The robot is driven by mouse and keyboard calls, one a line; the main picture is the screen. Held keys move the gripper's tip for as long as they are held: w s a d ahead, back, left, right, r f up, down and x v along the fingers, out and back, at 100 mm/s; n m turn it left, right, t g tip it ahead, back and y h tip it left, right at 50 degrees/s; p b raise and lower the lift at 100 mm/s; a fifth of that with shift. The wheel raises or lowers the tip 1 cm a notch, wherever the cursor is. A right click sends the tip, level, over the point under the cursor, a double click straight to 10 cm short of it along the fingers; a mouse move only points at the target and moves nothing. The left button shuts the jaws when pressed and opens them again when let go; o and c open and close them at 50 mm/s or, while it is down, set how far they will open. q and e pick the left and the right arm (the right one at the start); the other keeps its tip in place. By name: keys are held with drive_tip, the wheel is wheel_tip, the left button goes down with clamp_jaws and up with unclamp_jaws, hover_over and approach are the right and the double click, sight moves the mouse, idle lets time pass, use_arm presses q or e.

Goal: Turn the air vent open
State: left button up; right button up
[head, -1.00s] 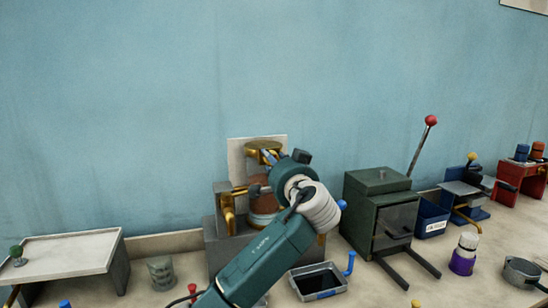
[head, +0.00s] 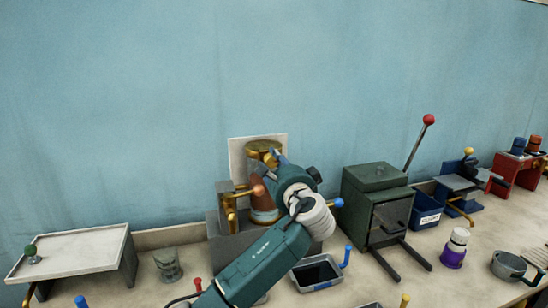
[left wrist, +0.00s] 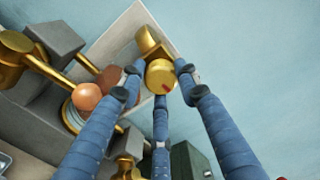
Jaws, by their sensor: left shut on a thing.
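The air vent is a round brass knob with a red mark (left wrist: 160,77), in the middle of the left wrist view. My left gripper (left wrist: 159,74) has its blue fingers closed around this knob. In the head view the left gripper (head: 272,158) is at the brass top (head: 262,147) of the oil apparatus, and its fingers largely hide the knob. The copper-brown vessel (head: 263,205) stands below, partly behind my arm. A copper ball (left wrist: 88,97) on a brass rod sits to the left of the fingers. My right gripper is not in view.
A green cabinet (head: 363,204) with a red-topped lever stands to the right. A shallow dark tray (head: 317,272) with a blue handle lies in front. A glass beaker (head: 168,264) and a grey table (head: 75,251) are at left. The wall above is clear.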

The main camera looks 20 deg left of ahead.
use_arm(q)
drive_tip(key=shift+a+f+m, duration=0.2)
drive_tip(key=shift+m, duration=0.2)
drive_tip(key=shift+p, duration=0.3)
drive_tip(key=o, duration=1.1)
drive_tip(key=shift+c, duration=0.2)
drive_tip(key=shift+o, duration=0.4)
drive_tip(key=shift+s+a+r, duration=0.15)
drive_tip(key=shift+r, duration=0.05)
drive_tip(key=shift+s+d, duration=0.25)
drive_tip(key=shift+d, duration=0.15)
drive_tip(key=v, duration=1.1)
drive_tip(key=shift+s, duration=0.1)
